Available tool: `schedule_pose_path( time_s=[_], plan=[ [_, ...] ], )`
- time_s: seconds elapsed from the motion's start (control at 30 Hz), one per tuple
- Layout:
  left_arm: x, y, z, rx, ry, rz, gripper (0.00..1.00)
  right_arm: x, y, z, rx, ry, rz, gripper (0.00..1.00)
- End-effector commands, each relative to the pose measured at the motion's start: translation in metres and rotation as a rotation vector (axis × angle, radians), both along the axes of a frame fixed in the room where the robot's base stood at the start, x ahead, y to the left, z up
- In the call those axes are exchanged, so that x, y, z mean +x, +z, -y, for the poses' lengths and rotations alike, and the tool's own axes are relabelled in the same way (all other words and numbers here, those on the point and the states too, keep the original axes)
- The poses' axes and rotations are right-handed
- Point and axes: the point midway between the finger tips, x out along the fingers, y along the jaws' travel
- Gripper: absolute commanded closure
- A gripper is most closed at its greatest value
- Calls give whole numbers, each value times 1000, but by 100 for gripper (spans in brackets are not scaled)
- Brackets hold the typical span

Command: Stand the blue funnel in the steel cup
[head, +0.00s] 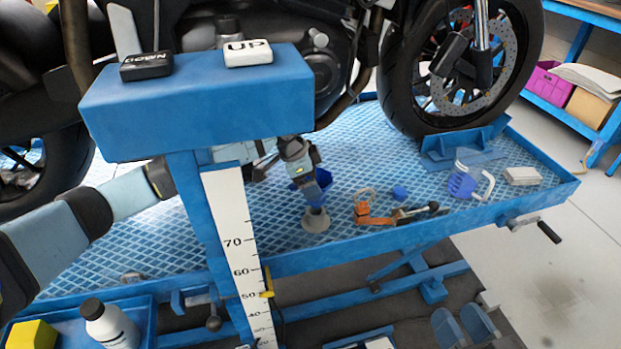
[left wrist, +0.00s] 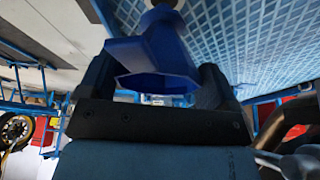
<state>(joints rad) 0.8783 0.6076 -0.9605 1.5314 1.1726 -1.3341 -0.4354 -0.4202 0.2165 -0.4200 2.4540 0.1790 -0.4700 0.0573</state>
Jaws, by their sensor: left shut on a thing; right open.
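The blue funnel (head: 312,194) is upright, wide end up, directly over the steel cup (head: 316,222) on the blue mesh platform. Its lower end meets the cup's mouth in the picture; I cannot tell whether it is inside. My left gripper (head: 318,180) reaches past the post and is shut on the funnel. In the left wrist view the funnel (left wrist: 155,55) is between the dark fingers, and a grey part of the cup (left wrist: 165,4) shows at the top edge.
A blue control post with UP and DOWN buttons (head: 249,52) stands in front of my left arm. A motorcycle wheel (head: 460,70) stands behind.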

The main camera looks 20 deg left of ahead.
Motion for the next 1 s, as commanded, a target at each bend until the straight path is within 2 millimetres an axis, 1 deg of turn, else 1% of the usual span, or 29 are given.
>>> schedule_pose_path(
  time_s=[0.47, 1.0],
  plan=[
    [0, 2, 0, 0, 0, 0, 39, 0, 15, 0, 0, 0, 0, 57],
    [0, 0, 0, 0, 0, 0, 39, 0, 16, 0, 0, 0, 0, 57]
  ],
)
